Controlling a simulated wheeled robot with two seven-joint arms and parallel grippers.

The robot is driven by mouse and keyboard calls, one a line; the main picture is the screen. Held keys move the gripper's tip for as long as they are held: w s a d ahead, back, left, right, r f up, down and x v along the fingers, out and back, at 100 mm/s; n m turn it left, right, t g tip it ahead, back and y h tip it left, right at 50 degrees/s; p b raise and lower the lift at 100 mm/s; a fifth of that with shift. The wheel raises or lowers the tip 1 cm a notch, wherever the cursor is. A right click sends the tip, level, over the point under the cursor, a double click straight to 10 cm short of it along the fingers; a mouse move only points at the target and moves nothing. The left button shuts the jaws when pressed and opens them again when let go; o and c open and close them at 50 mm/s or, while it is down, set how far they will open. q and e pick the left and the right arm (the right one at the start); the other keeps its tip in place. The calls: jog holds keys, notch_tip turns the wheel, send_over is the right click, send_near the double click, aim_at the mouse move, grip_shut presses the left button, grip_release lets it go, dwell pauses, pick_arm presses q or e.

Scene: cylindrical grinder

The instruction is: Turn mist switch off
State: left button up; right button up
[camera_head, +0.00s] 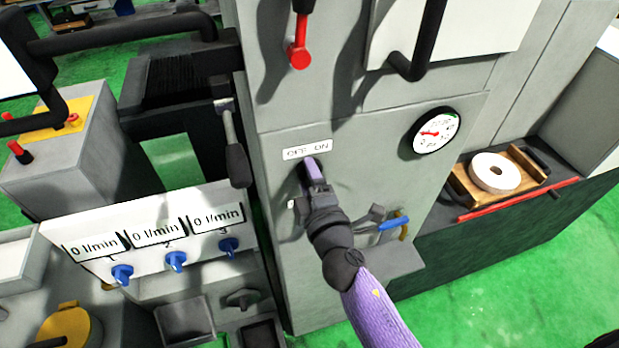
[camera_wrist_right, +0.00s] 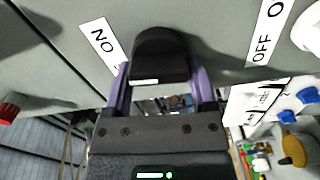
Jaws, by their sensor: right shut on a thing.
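A grey machine panel (camera_head: 285,205) carries a white OFF ON label (camera_head: 307,150). My right gripper (camera_head: 311,172) reaches up to the panel just below this label and covers the switch there in the head view. In the right wrist view, the purple fingers of my right gripper (camera_wrist_right: 160,74) are shut on a dark rounded switch knob (camera_wrist_right: 160,45), one finger on each side. A label reading ON upside down (camera_wrist_right: 101,42) shows left of the knob, and part of an OFF label (camera_wrist_right: 264,38) shows to its right. My left gripper is not in view.
A red-tipped lever (camera_head: 299,55) hangs above the label. A round gauge (camera_head: 436,131) and a black handle (camera_head: 410,66) are to the right. A blue-handled valve (camera_head: 393,222) is close beside my right wrist. A flow panel (camera_head: 150,237) with blue knobs stands lower left.

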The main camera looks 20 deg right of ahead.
jog(key=shift+f+n, duration=0.1)
jog(key=shift+n, duration=0.5)
jog(key=o, duration=1.2)
jog(key=shift+c, duration=0.2)
jog(key=shift+s, duration=0.1)
jog(key=s+b, duration=0.2)
jog(key=s, duration=0.7)
jog(key=shift+s+d+b, duration=0.15)
jog(key=shift+s+b, duration=0.25)
